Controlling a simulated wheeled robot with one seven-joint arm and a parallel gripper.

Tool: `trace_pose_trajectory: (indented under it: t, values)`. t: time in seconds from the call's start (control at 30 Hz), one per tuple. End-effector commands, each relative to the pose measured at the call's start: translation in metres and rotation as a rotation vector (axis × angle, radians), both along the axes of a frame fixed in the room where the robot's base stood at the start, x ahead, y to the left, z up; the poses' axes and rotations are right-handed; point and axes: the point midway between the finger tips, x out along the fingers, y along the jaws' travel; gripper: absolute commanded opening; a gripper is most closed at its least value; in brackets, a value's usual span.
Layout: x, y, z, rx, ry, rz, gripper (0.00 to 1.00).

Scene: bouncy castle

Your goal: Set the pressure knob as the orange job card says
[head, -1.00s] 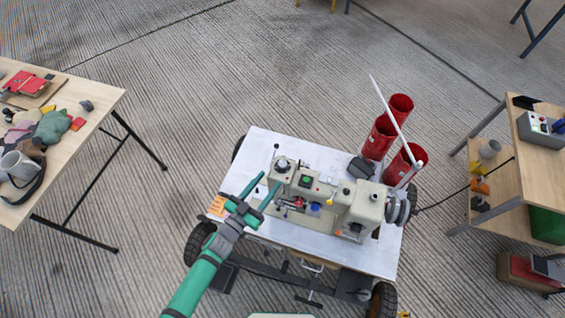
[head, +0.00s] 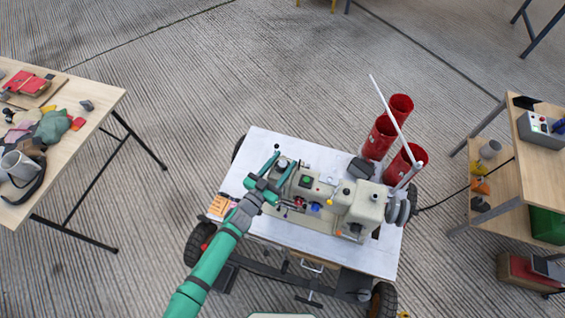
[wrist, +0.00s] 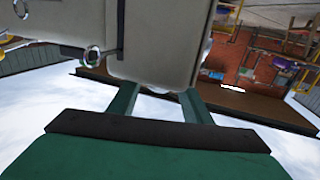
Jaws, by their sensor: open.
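A beige sewing machine (head: 345,205) stands on a white-topped cart. A small round knob (head: 283,163) sits on top of its left end; its setting is too small to read. The orange job card (head: 218,205) lies at the cart's left edge, partly behind my arm, and its text is unreadable. My gripper (head: 286,158) is open at the machine's left end, its green fingers appearing on either side of the knob; contact cannot be told. In the wrist view my open fingers (wrist: 158,95) reach toward a beige machine part (wrist: 165,45); no knob shows clearly there.
Red cylinders (head: 383,138) and a slanting white rod stand at the cart's back right. A dark box (head: 361,168) lies behind the machine. A cluttered table (head: 85,100) stands left and a shelf unit (head: 545,160) right.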

Motion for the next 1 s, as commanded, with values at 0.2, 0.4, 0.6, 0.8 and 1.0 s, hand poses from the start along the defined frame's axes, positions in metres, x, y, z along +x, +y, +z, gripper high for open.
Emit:
trace_pose_trajectory:
  t: [0.2, 0.4, 0.6, 0.8, 1.0]
  values:
    - [-0.0002, 0.0001, 0.0001, 0.000, 0.000, 0.000, 0.04]
    - [-0.0002, 0.0002, 0.0001, 0.001, -0.001, -0.004, 0.03]
    - [0.0000, 0.0004, 0.0002, 0.002, 0.000, -0.046, 0.03]
    - [0.0002, 0.0006, -0.0003, 0.006, 0.000, -0.147, 0.03]
    - [0.0010, 0.0009, 0.0002, 0.007, 0.000, -0.297, 0.03]
